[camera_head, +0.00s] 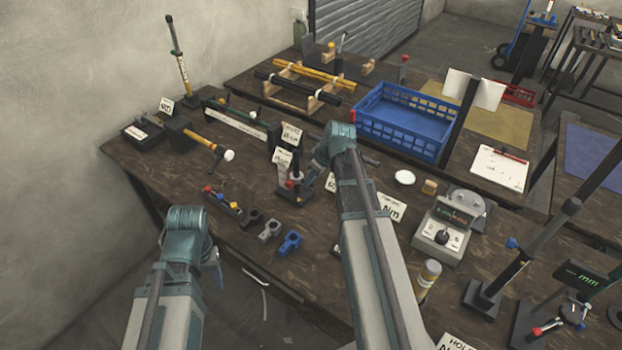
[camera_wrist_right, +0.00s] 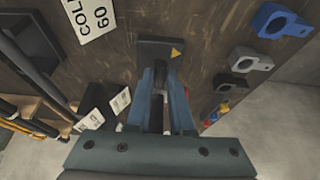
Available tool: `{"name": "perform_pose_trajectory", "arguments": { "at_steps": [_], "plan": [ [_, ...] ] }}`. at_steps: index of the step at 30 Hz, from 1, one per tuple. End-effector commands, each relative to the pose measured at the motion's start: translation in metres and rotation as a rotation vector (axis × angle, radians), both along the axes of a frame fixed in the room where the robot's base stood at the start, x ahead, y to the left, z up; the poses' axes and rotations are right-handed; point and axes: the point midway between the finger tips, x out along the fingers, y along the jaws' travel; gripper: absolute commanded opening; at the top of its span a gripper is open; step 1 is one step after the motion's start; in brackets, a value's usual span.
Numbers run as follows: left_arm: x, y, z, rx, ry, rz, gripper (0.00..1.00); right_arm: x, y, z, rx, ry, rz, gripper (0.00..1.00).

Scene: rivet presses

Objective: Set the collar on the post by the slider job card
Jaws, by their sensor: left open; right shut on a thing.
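Three split collars lie in a row on the bench: a black one (camera_head: 250,218), a grey one (camera_head: 268,229) and a blue one (camera_head: 291,242). The grey (camera_wrist_right: 246,61) and blue (camera_wrist_right: 282,24) ones also show in the right wrist view. My right gripper (camera_wrist_right: 160,88) points down, shut on a dark upright thing above a black base plate (camera_wrist_right: 160,48) with a yellow triangle; its shape is mostly hidden by the fingers. My left gripper (camera_head: 215,262) is open and apart from the bench, its fingers mostly hidden. I cannot read which card says slider.
A post with a yellow sleeve (camera_head: 182,65) stands at the far left corner. A blue crate (camera_head: 402,125) sits behind my right arm. A grey readout box (camera_head: 443,235) and another tall post (camera_head: 535,240) stand to the right. Bench in front of the collars is clear.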

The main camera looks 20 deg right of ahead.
Motion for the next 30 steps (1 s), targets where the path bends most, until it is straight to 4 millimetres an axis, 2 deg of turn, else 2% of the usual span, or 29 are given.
{"name": "perform_pose_trajectory", "arguments": {
  "at_steps": [7, 8, 12, 23, 30],
  "plan": [
    [0.000, 0.000, 0.001, 0.000, 0.000, 0.000, 0.63, 0.000, 0.000, 0.001, -0.001, 0.001, 0.000, 0.00],
    [0.000, 0.000, 0.001, 0.000, 0.000, 0.000, 0.63, 0.000, 0.000, 0.001, -0.001, 0.001, 0.000, 0.25],
    [0.000, 0.000, 0.001, 0.000, 0.000, 0.000, 0.63, 0.000, 0.000, 0.001, -0.001, 0.001, 0.000, 0.50],
    [0.000, 0.000, 0.002, 0.000, 0.000, 0.000, 0.63, 0.000, 0.000, 0.002, 0.000, 0.000, 0.000, 0.50],
    [0.000, 0.000, 0.017, 0.000, 0.000, 0.000, 0.63, -0.005, -0.003, 0.017, 0.000, 0.000, -0.001, 0.50]
  ]
}}
